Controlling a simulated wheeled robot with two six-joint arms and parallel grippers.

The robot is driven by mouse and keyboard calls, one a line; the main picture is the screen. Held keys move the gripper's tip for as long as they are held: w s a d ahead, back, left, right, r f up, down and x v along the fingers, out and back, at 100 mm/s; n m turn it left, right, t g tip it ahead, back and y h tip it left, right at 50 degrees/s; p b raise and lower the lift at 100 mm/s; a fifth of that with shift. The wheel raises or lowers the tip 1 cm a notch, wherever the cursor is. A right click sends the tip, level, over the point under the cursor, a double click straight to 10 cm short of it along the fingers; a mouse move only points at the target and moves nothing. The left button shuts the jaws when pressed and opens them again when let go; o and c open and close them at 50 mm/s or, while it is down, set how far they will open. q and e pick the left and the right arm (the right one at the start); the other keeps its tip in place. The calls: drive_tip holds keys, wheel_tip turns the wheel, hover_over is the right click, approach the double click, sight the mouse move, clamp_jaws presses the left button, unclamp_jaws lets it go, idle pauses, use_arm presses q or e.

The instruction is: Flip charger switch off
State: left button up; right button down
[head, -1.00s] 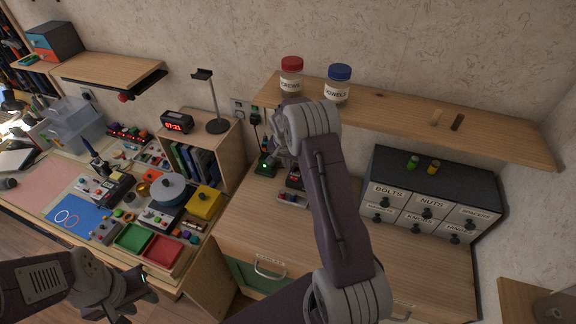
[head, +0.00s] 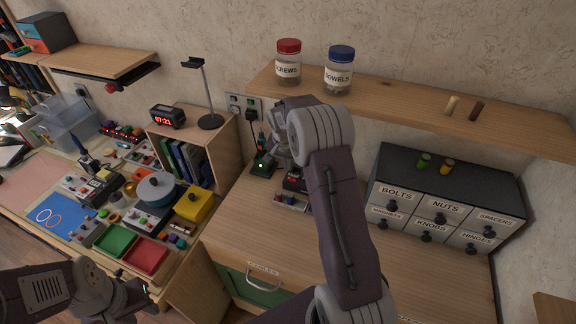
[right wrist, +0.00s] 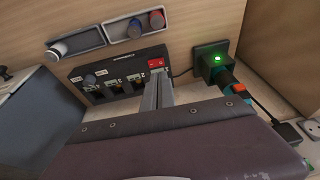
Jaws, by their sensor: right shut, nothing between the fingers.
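A black charger panel (right wrist: 112,78) with several slots and a red rocker switch (right wrist: 157,64) shows in the right wrist view. In the head view the charger (head: 294,181) stands on the bench, partly hidden by my right arm. My right gripper (right wrist: 160,88) is shut and empty, its fingertips just in front of the red switch; I cannot tell whether they touch it. In the head view my right gripper (head: 275,158) is mostly hidden by its wrist. My left gripper (head: 138,294) is at the lower left, away from the charger; its fingers are too unclear to read.
A black dock with a green light (right wrist: 212,58) and a teal-orange tool (right wrist: 230,87) stands right beside the charger. Trays with batteries or knobs (right wrist: 135,26) lie on its other side. A shelf with jars (head: 338,72) hangs above; a drawer cabinet (head: 440,205) stands right.

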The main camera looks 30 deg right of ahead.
sight(289, 178)
drive_tip(key=x, duration=0.6)
drive_tip(key=shift+a+p, duration=0.1)
drive_tip(key=shift+p, duration=0.3)
drive_tip(key=shift+w+f, duration=0.15)
drive_tip(key=shift+f, duration=0.4)
